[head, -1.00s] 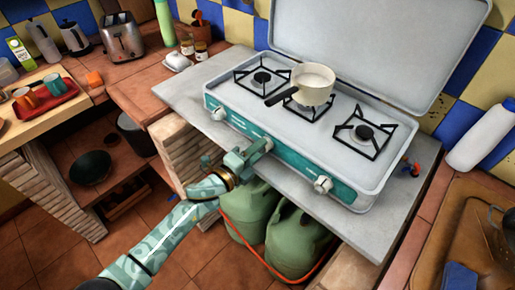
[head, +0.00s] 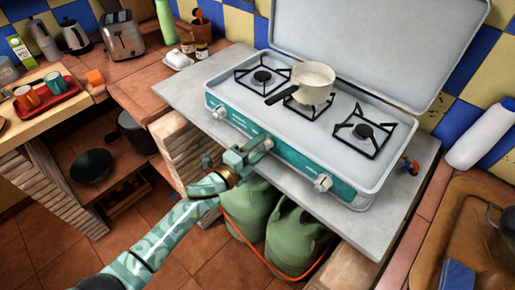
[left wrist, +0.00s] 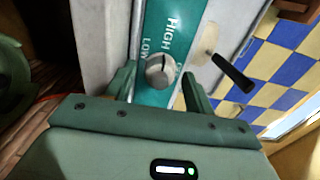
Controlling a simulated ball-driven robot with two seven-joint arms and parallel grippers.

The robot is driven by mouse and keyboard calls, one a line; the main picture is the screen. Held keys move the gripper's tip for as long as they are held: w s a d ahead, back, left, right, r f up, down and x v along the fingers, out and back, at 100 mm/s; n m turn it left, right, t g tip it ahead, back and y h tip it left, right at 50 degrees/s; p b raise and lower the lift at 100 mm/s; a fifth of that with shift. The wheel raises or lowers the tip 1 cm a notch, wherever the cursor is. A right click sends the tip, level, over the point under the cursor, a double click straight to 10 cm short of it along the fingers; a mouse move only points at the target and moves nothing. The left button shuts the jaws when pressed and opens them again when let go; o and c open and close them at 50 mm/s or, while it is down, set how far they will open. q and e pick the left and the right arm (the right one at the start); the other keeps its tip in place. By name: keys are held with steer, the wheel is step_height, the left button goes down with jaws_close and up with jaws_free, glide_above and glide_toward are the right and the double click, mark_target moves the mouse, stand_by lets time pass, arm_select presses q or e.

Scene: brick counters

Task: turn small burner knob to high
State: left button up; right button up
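The camp stove (head: 285,150) has a teal front with three pale knobs: a left knob (head: 219,112), a middle knob (head: 268,144) and a right knob (head: 323,183). My left gripper (head: 254,150) is at the middle knob and partly covers it. In the left wrist view, a round silver knob (left wrist: 160,70) with a dark line sits between and just beyond the fingertips of my left gripper (left wrist: 160,80). The fingers are apart, with gaps on both sides of the knob. HIGH and LOW lettering shows beside it. My right gripper is out of view.
A cream pot (head: 314,85) with a dark handle stands on the middle burner. The stove lid (head: 380,35) is raised behind. Green gas bottles (head: 290,235) with an orange hose stand under the grey counter (head: 180,92).

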arm_select(q)
steer(key=p+v, duration=0.1)
steer(key=v, duration=1.5)
steer(key=shift+a+p, duration=0.15)
steer(key=shift+p, duration=0.25)
steer(key=s+a+f+n+g+y, duration=0.1)
steer(key=a+f+n+y, duration=0.35)
steer(key=f, duration=0.35)
steer(key=a+f+n+y, duration=0.3)
steer(key=a+f+n, duration=0.25)
steer(key=f, duration=0.25)
steer(key=s+a+f+n+g+y, duration=0.1)
steer(key=s+a+f+n+g, duration=0.15)
steer(key=s+f, duration=0.3)
steer(key=s+a+f+n+g+y, duration=0.2)
steer(key=s+f+n, duration=0.2)
steer(key=f, duration=0.2)
steer(key=s+f+n+g, duration=0.3)
steer(key=s+f, duration=0.3)
steer(key=s, duration=0.9)
steer(key=s+d+f+n+g+y, duration=0.1)
steer(key=s+f+n+g, duration=0.2)
steer(key=s, duration=1.2)
step_height(320, 180, down, 3)
steer(key=shift+s+r+g, duration=0.1)
steer(key=shift+s+g, duration=0.15)
steer(key=shift+g, duration=0.5)
